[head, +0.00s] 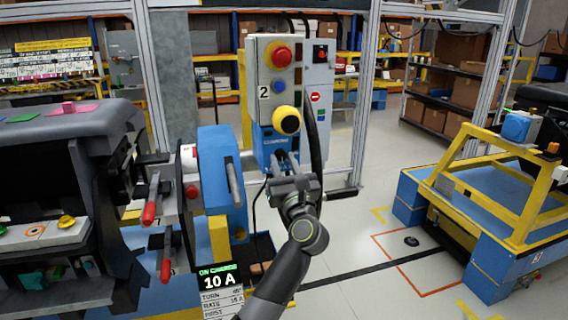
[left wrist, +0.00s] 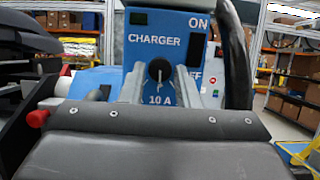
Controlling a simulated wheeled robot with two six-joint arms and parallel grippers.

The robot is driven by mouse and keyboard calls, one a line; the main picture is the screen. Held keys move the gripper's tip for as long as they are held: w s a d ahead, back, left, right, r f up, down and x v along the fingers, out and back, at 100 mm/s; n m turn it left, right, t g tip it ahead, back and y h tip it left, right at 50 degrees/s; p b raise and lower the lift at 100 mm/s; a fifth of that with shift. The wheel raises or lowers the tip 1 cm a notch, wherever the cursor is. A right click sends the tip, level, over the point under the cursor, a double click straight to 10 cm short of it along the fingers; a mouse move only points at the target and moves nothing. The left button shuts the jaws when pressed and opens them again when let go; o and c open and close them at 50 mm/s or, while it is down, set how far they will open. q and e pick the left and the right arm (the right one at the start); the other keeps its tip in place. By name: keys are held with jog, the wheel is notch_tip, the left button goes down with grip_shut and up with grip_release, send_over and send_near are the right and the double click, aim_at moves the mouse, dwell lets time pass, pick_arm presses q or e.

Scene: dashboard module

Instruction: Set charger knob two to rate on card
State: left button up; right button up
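The charger (head: 270,145) is a blue box low on the grey post marked 2. In the left wrist view its blue face (left wrist: 140,22) reads CHARGER, ON, partly hidden OFF, and 10 A. A small dark round knob (left wrist: 158,70) sits mid-face. My left gripper (head: 283,157) is in front of the charger, also seen in the left wrist view (left wrist: 160,75). Its fingers stand apart, one each side of the knob, with gaps visible; contact cannot be told. The card (head: 222,288) at the bottom reads ON CHARGE, 10 A, TURN, RATE apparently 15 A. My right gripper is out of view.
A red button (head: 280,55), blue button (head: 279,87) and yellow-black ball (head: 287,121) are on the post above my gripper. A black cable (left wrist: 236,55) hangs close at right. A blue unit (head: 221,170) stands left; a blue-yellow cart (head: 490,190) stands right.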

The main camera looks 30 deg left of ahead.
pick_arm(q)
jog(key=c, duration=0.6)
jog(key=shift+o, duration=0.2)
jog(key=shift+f+n+b, duration=0.15)
jog(key=shift+n+b, duration=0.55)
jog(key=shift+b, duration=0.05)
jog(key=n+g+y+b, duration=0.1)
jog(key=n+g+b, duration=0.1)
jog(key=n+b, duration=0.2)
jog(key=shift+w+d, duration=0.15)
jog(key=n+g+y+b, duration=0.1)
jog(key=n+g+b, duration=0.1)
jog(key=n, duration=0.2)
jog(key=shift+b, duration=0.4)
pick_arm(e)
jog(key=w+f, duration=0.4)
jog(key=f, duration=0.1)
pick_arm(q)
jog(key=shift+w+d+r+n+g+b, duration=0.1)
jog(key=shift+r+n+g+b, duration=0.1)
jog(key=shift+n+g+b, duration=0.8)
jog(key=shift+r+n, duration=0.15)
jog(key=shift+n, duration=0.65)
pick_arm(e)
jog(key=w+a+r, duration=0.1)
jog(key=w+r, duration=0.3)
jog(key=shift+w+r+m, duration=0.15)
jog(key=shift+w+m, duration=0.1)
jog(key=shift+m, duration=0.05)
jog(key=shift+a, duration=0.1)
